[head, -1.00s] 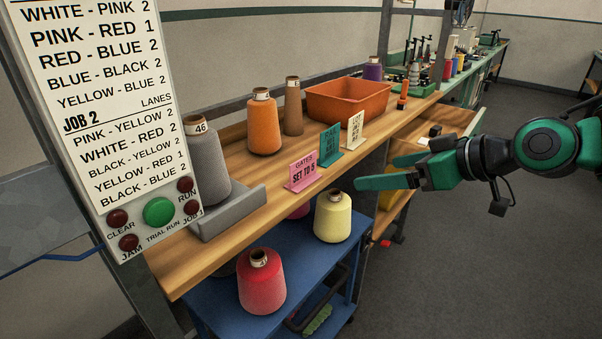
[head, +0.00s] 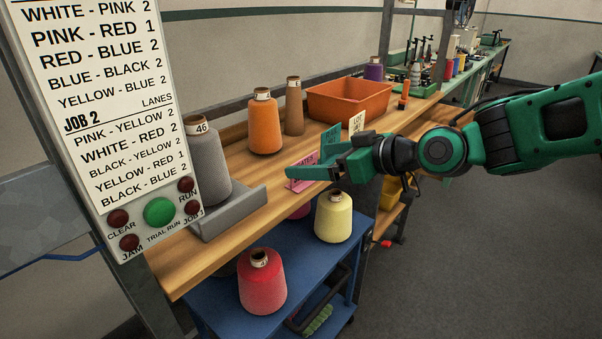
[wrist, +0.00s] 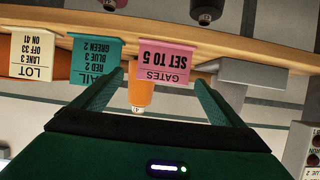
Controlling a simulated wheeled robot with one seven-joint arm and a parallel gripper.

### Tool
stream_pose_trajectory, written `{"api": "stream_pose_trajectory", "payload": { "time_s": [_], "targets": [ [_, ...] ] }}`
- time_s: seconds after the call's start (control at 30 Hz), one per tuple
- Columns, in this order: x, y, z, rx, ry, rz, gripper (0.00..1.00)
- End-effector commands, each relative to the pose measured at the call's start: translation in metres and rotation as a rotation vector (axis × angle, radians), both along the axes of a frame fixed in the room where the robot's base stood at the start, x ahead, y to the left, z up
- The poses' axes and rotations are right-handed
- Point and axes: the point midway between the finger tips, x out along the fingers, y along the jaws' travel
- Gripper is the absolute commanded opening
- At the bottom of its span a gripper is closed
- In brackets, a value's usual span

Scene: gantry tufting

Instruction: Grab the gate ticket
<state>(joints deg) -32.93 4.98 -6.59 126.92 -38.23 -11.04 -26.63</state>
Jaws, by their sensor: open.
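The gate ticket is a pink card reading "GATES SET TO 5" (wrist: 165,63), upright on the wooden shelf. In the wrist view it stands ahead of my gripper (wrist: 150,82), between the lines of its two fingers. In the head view the pink ticket (head: 300,184) is mostly hidden behind a green finger of my gripper (head: 290,174). The jaws are open and nothing is held. I cannot tell whether a finger touches the ticket.
A teal ticket (wrist: 95,60) stands close beside the pink one, then a cream lot ticket (wrist: 35,58). A grey holder (head: 235,212) with a grey cone (head: 206,165) is on the other side. An orange bin (head: 347,101) stands behind.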

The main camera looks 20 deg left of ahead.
Motion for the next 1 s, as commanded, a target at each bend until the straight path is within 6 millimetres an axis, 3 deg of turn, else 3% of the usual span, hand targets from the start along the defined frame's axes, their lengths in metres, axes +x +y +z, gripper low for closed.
{"api": "stream_pose_trajectory", "payload": {
  "time_s": [0.17, 0.43, 0.6, 0.63, 1.0],
  "targets": [
    [0.006, 0.016, -0.007, -0.001, 0.0, 0.001, 0.92],
    [0.007, 0.017, -0.007, 0.0, -0.001, 0.0, 0.92],
    [0.007, 0.017, -0.007, 0.0, -0.001, 0.0, 0.52],
    [0.007, 0.017, -0.007, 0.0, -0.001, 0.0, 0.49],
    [0.007, 0.017, -0.006, 0.0, -0.001, 0.0, 0.49]
  ]
}}
